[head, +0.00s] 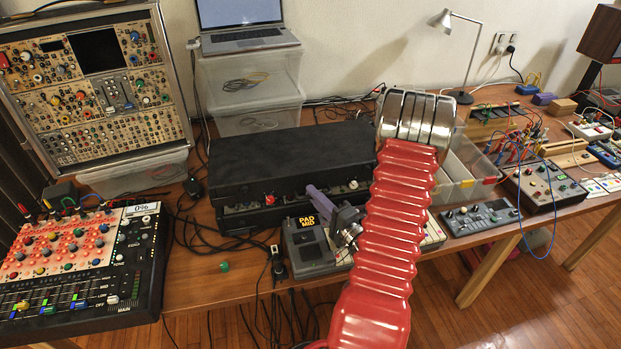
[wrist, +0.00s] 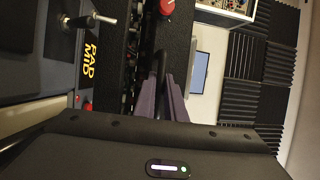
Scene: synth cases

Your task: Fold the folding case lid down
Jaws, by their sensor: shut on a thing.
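The black folding case (head: 234,218) stands on the table in the middle of the head view. Its black lid (head: 280,155) lies low over the base, nearly flat. A gap along the front shows a strip of knobs. My gripper (head: 314,191), with purple fingers, is at the front edge of the lid, right of its middle. In the wrist view, my gripper (wrist: 171,84) is shut around a dark part at the front edge of the lid (wrist: 188,50). The fingers partly hide the exact contact.
A grey PAD MID box (head: 305,245) sits in front of the case, close under my gripper. Cables lie on the table between the mixer and the case.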

